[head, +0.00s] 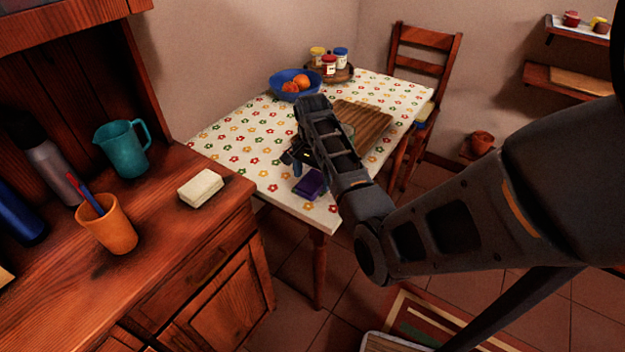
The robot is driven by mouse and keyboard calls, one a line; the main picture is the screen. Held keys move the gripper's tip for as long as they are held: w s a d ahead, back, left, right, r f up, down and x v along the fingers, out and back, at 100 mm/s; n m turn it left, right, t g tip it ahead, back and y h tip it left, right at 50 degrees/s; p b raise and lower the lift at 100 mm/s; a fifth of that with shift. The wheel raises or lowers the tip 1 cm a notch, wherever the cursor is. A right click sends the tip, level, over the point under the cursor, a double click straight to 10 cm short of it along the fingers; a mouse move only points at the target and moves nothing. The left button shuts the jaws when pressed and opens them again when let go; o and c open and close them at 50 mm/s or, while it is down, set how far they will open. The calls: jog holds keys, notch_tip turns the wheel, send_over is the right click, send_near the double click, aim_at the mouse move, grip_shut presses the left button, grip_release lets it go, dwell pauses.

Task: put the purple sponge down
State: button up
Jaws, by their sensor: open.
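The purple sponge (311,183) is on or just above the near end of the table (240,170) with the flowered cloth. My arm hides part of its right side. My gripper (297,161) is open, just above and behind the sponge in the picture. Its fingers are small and dark here, and I see no grip on the sponge. I cannot tell whether a finger touches it.
A wooden board (362,122) and a blue bowl (290,84) with orange fruit stand farther back on the table. The counter (200,225) at left holds a cream block (200,188), a teal jug (122,148) and an orange cup (108,228). A chair (425,50) stands behind.

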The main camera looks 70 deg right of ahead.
aim_at(313, 180)
notch_tip(313, 180, up, 10)
jog(key=shift+r+p, duration=0.15)
jog(key=shift+p, duration=0.2)
dwell(0.5)
